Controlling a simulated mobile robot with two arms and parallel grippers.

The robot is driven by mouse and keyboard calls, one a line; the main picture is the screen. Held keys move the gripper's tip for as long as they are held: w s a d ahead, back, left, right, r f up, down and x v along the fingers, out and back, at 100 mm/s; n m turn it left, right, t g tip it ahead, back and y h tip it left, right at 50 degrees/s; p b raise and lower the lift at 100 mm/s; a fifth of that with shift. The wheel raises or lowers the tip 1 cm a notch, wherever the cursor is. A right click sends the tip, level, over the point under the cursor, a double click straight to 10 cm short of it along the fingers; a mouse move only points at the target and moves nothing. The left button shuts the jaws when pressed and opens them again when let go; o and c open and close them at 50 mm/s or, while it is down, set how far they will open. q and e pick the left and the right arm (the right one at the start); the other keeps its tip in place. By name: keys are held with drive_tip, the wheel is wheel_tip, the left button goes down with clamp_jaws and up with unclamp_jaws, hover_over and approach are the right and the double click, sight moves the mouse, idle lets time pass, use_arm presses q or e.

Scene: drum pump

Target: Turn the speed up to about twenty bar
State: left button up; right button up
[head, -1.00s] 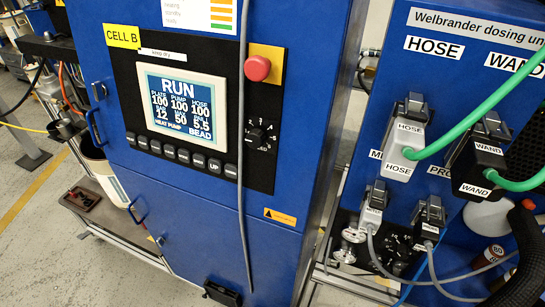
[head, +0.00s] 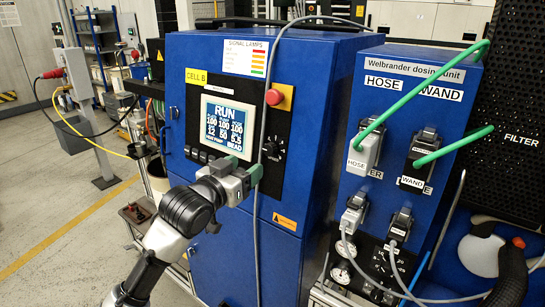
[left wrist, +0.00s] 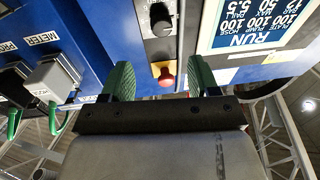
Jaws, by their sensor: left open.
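The speed knob (head: 272,149) is a black dial with a number scale, right of the screen on the blue cabinet. It also shows at the top of the left wrist view (left wrist: 160,20), its pointer setting too small to read surely. The screen (head: 227,127) reads RUN with a bar value of 12. My left gripper (head: 243,168) is in front of the cabinet, low and left of the knob. Its green fingers are open with nothing between them; in the left wrist view (left wrist: 162,78) the knob lies beyond the fingertips. My right gripper is out of view.
A red stop button (head: 274,97) on a yellow plate sits above the knob. A grey cable (head: 257,215) hangs down the cabinet front close to my left gripper. The dosing unit (head: 400,80) with hose and wand plugs stands at the right.

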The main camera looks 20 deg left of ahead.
sight(268, 150)
use_arm(q)
drive_tip(key=p+x, duration=0.2)
drive_tip(key=x, duration=0.6)
drive_tip(key=shift+w, duration=0.35)
drive_tip(key=shift+w+d+f, duration=0.15)
drive_tip(key=shift+w+f, duration=0.05)
drive_tip(key=shift+w, duration=0.6)
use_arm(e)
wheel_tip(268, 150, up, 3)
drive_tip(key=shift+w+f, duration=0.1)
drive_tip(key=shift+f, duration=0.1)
use_arm(q)
drive_tip(key=c, duration=0.9)
